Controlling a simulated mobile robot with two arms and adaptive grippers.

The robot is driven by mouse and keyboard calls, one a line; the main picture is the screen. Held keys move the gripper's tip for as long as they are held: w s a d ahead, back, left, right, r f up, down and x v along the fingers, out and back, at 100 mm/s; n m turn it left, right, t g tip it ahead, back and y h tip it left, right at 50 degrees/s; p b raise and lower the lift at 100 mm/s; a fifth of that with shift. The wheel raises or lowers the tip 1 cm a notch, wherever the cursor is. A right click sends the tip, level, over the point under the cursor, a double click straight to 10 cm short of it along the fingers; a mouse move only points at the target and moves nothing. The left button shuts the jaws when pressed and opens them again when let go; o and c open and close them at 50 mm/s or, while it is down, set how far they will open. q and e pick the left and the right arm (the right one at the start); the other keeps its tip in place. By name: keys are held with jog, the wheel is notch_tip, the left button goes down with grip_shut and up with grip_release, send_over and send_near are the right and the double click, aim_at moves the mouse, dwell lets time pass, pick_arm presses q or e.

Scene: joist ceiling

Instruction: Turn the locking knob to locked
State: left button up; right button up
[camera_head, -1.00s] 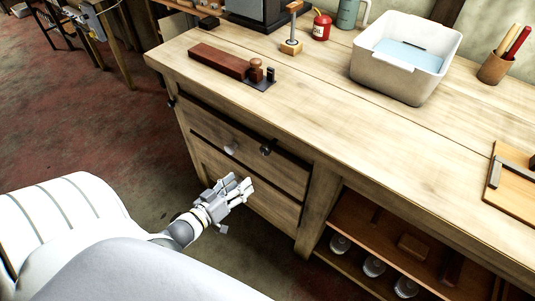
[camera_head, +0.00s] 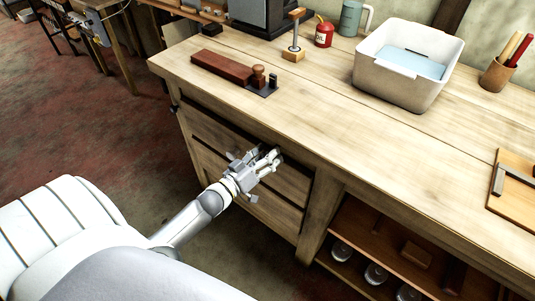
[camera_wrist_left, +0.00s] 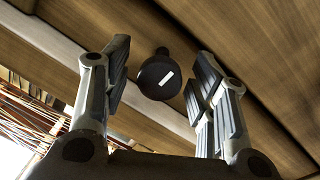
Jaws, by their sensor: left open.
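The locking knob (camera_wrist_left: 160,76) is a round black knob with a white mark on its face. It stands out from the wooden drawer front in the left wrist view. My left gripper (camera_head: 270,158) is at the upper drawer, just under the bench top's front edge. In the left wrist view its fingers are open, one on each side of the knob, with visible gaps. It does not hold the knob. In the head view the gripper hides the knob. My right gripper is not in view.
The wooden workbench (camera_head: 330,125) has an overhanging top just above the gripper. An open shelf (camera_head: 375,235) with several jars is to the right. Floor (camera_head: 95,150) is clear at left.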

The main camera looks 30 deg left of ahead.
pick_arm(q)
jog(key=shift+w, duration=0.25)
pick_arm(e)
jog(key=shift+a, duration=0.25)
pick_arm(q)
jog(key=c, duration=1)
jog(key=shift+c, duration=0.2)
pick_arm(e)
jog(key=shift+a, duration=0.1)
